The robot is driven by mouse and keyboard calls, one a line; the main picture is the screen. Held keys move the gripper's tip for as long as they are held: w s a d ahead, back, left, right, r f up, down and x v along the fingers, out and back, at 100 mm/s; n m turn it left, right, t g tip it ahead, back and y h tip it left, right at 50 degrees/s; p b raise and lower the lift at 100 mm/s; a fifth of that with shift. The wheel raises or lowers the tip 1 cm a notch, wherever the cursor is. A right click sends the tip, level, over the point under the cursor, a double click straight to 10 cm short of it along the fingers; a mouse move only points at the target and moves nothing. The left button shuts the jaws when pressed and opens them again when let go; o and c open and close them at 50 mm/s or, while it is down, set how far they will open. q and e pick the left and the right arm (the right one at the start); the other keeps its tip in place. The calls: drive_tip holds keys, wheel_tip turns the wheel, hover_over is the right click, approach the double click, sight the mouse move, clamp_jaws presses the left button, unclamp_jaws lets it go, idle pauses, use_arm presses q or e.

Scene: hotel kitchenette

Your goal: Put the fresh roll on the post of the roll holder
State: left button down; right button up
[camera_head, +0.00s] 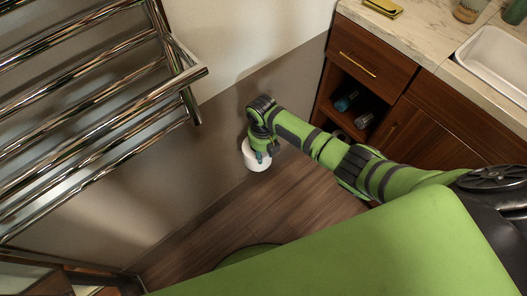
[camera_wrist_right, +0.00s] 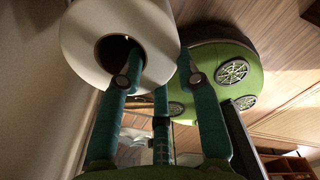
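The white roll (camera_head: 254,160) is low beside the wall, at the end of my right arm in the head view. My right gripper (camera_head: 261,153) is directly over it, with a teal fingertip across its side. In the right wrist view the roll (camera_wrist_right: 80,50) shows its open core end. One finger of the right gripper (camera_wrist_right: 160,65) reaches into the core and another lies along the outer edge, so the roll's wall is between them. I make out no holder post; the roll and arm may hide it. My left gripper is out of view.
A chrome towel rack (camera_head: 100,100) juts out at the left. A wooden cabinet (camera_head: 365,70) with an open shelf stands at the right, under a counter with a sink (camera_head: 497,65). The wooden floor (camera_head: 215,230) below the roll looks clear.

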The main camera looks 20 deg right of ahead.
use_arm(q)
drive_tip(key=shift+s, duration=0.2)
use_arm(e)
drive_tip(key=shift+o, duration=0.4)
drive_tip(key=shift+r, duration=0.2)
wheel_tip(320, 180, up, 8)
drive_tip(key=shift+w+f+p, duration=0.1)
drive_tip(key=shift+w+p, duration=0.05)
drive_tip(key=shift+p, duration=0.85)
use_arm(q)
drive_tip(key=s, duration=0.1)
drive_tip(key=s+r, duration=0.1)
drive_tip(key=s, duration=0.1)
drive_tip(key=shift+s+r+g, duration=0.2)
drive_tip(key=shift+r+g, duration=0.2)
use_arm(e)
wheel_tip(320, 180, up, 4)
drive_tip(key=shift+f, duration=0.1)
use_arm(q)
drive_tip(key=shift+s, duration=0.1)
